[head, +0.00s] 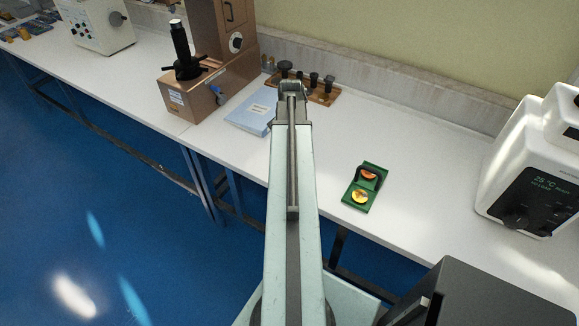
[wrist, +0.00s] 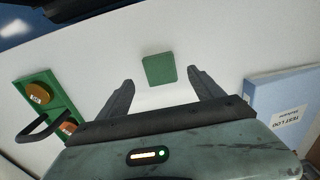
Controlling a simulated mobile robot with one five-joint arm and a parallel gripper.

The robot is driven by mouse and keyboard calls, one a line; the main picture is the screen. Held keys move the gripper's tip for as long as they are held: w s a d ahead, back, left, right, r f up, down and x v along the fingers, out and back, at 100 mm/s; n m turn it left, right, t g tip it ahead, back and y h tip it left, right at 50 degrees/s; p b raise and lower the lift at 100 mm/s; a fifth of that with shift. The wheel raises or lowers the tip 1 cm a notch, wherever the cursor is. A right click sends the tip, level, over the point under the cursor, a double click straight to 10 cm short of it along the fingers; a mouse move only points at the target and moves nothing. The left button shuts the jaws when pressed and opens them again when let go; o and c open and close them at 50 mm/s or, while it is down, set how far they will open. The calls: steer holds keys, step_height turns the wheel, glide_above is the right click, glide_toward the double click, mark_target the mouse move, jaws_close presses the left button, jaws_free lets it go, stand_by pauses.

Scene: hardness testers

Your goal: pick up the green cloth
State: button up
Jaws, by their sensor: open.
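The green cloth (wrist: 159,69) is a small flat square on the white bench top, in the upper middle of the wrist view. It does not show in the head view, where my arm covers part of the bench. My gripper (wrist: 160,77) is open and empty, with one dark finger to each side of the cloth in the picture. The cloth appears just beyond the fingertips, and I cannot tell the height between them. In the head view my gripper (head: 292,88) is at the far end of my arm, over the bench.
A green holder (head: 365,187) with orange and yellow discs and a black handle lies to the right; it also shows in the wrist view (wrist: 62,98). A blue test log (head: 252,110) lies to the left. A brown tester (head: 210,85) and a white tester (head: 530,165) stand on the bench.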

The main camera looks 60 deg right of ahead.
step_height(320, 180, down, 5)
steer(key=b, duration=0.4)
steer(key=shift+d+f+b, duration=0.1)
steer(key=shift+b, duration=0.25)
steer(key=shift+r, duration=0.2)
steer(key=c, duration=1.4)
steer(key=shift+r+p, duration=0.15)
steer(key=shift+p, duration=0.2)
